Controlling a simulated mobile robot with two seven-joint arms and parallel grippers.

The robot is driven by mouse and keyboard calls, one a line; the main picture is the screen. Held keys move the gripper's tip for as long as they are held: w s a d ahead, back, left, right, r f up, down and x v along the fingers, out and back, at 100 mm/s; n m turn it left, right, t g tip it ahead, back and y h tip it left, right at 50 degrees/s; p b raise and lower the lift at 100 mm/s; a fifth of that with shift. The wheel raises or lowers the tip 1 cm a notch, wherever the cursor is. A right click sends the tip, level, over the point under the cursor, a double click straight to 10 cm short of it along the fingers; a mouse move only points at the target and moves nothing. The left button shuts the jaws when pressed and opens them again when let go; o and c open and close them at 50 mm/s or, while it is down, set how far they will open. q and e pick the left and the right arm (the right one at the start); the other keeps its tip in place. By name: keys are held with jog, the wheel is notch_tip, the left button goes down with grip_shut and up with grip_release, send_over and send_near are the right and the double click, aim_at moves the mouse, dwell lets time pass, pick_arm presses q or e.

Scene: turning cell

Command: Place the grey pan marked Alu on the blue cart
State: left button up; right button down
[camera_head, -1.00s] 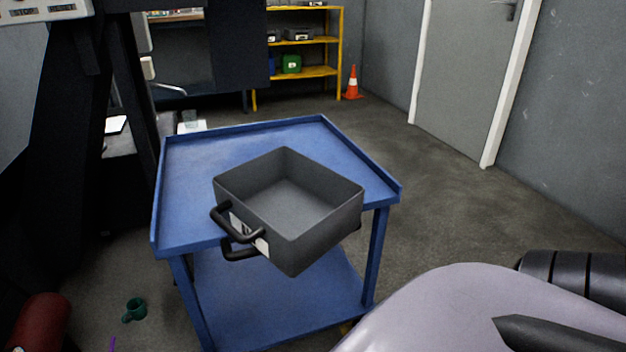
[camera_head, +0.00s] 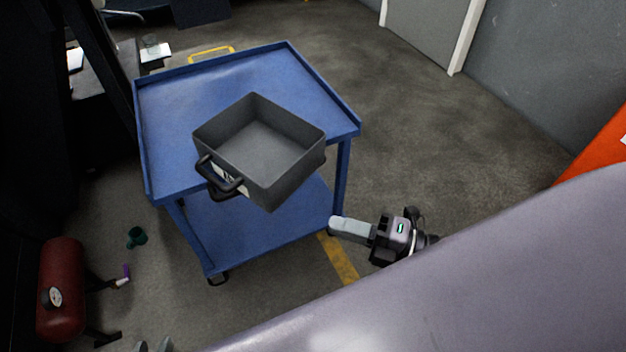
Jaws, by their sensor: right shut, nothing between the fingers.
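The grey pan (camera_head: 285,181) is open-topped and empty, with a black handle and a white label on its near left side; the label cannot be read. It is over the front edge of the blue cart's top (camera_head: 185,95), its near corner sticking out past the edge. I cannot tell how firmly it rests there. No gripper touches it. My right gripper (camera_head: 335,227) is shut and empty, right of the cart and below the pan. Two grey tips at the bottom edge look like my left gripper (camera_head: 153,346), apart with nothing visible between them.
A red tank (camera_head: 62,290) and a green cup (camera_head: 136,237) are on the floor left of the cart. The cart's lower shelf (camera_head: 255,225) looks bare. Part of my own arm covers the lower right. The floor right of the cart is clear.

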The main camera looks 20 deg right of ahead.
jog(key=b, duration=0.1)
send_near(268, 192)
jog(key=s+a+x, duration=0.1)
jog(key=x, duration=0.4)
jog(key=shift+w+d, duration=0.1)
jog(key=shift+w, duration=0.95)
